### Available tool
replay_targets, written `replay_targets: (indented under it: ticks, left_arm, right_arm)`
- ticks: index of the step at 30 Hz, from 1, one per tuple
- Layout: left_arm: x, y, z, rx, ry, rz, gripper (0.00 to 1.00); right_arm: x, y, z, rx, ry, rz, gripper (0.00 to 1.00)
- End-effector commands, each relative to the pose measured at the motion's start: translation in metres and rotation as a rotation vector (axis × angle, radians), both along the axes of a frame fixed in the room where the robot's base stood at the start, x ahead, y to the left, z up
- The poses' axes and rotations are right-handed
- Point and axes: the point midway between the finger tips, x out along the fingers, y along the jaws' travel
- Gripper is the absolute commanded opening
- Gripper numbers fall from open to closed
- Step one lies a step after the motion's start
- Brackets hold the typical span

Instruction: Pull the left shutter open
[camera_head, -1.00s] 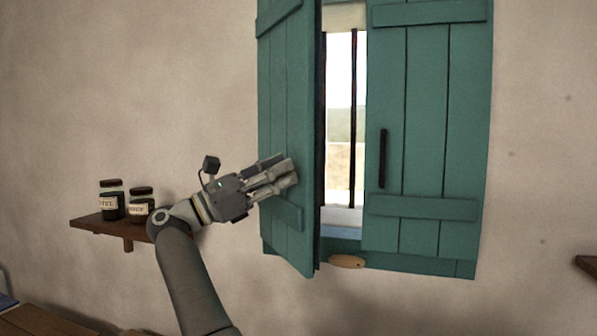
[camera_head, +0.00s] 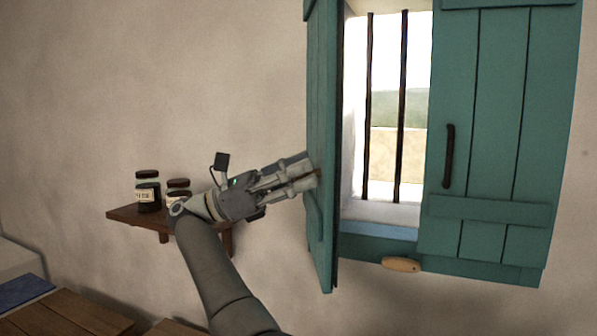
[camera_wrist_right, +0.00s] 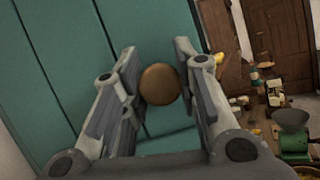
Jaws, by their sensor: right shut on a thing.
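The left shutter (camera_head: 321,90) is teal planked wood. It stands swung well out from the window and shows nearly edge-on in the head view. My right gripper (camera_head: 314,179) is at its face, at about mid-height. In the right wrist view, a round brown knob (camera_wrist_right: 159,85) sits between the two fingers of my right gripper (camera_wrist_right: 157,68), which are shut on it, with the teal planks (camera_wrist_right: 90,50) behind. The knob is mostly hidden by the fingers in the head view. My left gripper is not in view.
Dark bars (camera_head: 402,110) stand in the window. A wooden catch (camera_head: 401,264) is below. A small shelf (camera_head: 130,217) with two jars (camera_head: 147,192) is left of the shutter, close to my arm.

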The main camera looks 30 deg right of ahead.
Motion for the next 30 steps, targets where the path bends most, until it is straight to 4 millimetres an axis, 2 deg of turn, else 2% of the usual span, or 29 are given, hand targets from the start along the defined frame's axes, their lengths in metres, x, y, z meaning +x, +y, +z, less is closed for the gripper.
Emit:
replay_targets:
  ticks: [4, 5, 10, 22, 26, 30]
  left_arm:
    - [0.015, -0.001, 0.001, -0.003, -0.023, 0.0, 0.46]
    - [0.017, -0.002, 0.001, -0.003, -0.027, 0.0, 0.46]
    - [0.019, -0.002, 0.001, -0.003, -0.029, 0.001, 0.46]
    - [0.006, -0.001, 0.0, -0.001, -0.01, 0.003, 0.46]
    - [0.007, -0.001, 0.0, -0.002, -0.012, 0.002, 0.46]
    - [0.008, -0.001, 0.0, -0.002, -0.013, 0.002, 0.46]
  right_arm:
    - [0.0, -0.001, -0.001, 0.002, -0.001, -0.003, 0.0]
    - [0.0, -0.001, -0.001, 0.002, -0.001, -0.003, 0.3]
    - [0.0, -0.001, -0.001, 0.002, -0.001, -0.002, 0.51]
    - [0.0, 0.0, 0.006, 0.001, -0.002, -0.001, 0.51]
    - [-0.001, -0.001, 0.025, 0.0, -0.005, -0.001, 0.51]
    - [-0.001, -0.001, 0.053, 0.0, -0.004, -0.001, 0.51]
